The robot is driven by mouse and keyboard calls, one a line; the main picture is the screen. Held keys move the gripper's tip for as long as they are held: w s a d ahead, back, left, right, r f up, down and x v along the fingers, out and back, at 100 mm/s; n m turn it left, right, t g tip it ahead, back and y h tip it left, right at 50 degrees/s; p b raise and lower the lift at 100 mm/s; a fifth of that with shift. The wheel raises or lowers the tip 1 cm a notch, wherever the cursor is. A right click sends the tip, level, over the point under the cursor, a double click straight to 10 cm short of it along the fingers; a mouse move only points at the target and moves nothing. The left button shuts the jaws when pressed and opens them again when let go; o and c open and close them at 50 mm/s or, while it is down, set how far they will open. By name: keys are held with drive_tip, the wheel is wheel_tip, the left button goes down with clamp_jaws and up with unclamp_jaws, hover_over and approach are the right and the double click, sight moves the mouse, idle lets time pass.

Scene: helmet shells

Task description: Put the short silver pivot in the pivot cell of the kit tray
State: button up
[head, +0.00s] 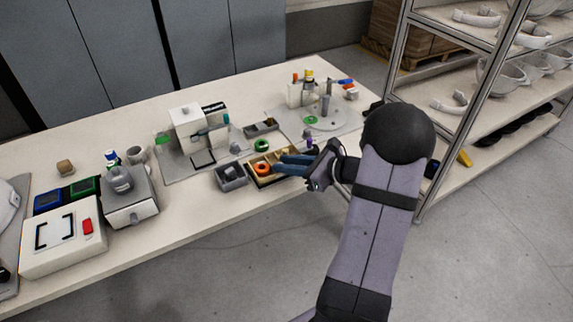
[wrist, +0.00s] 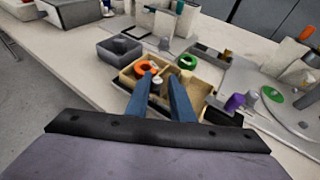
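The kit tray (head: 256,182) is a tan box with compartments near the table's front edge; it also shows in the wrist view (wrist: 196,101). An orange ring (head: 262,169) lies in its left part. My gripper (head: 279,163) reaches over the tray from the right with its two blue fingers. In the wrist view the fingertips (wrist: 161,77) stand apart above the tray. A small pale silver piece (wrist: 157,80) shows between them, perhaps the short pivot; it seems narrower than the gap. Contact with the fingers cannot be made out. The pivot cell cannot be identified, and the fingers cover part of the tray.
A grey bin (head: 231,178) stands left of the tray. A green ring (head: 261,145) and a dark bin (head: 262,128) are behind it. A purple part (wrist: 234,102) stands at the tray's right. A round fixture (head: 325,118) is at the back right. The front table edge is close.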

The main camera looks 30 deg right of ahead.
drive_tip(key=shift+s+a+f, duration=0.25)
drive_tip(key=shift+s+f, duration=0.05)
drive_tip(key=shift+f, duration=0.25)
drive_tip(key=shift+r+g+p, duration=0.3)
drive_tip(key=shift+r+p, duration=0.1)
drive_tip(key=shift+p, duration=0.45)
drive_tip(key=shift+d+r, duration=0.1)
drive_tip(key=shift+r, duration=0.15)
drive_tip(key=b+v, duration=0.2)
drive_tip(key=v, duration=0.9)
drive_tip(key=shift+s+d, duration=0.25)
drive_tip(key=shift+d, duration=0.05)
drive_tip(key=shift+r, duration=0.1)
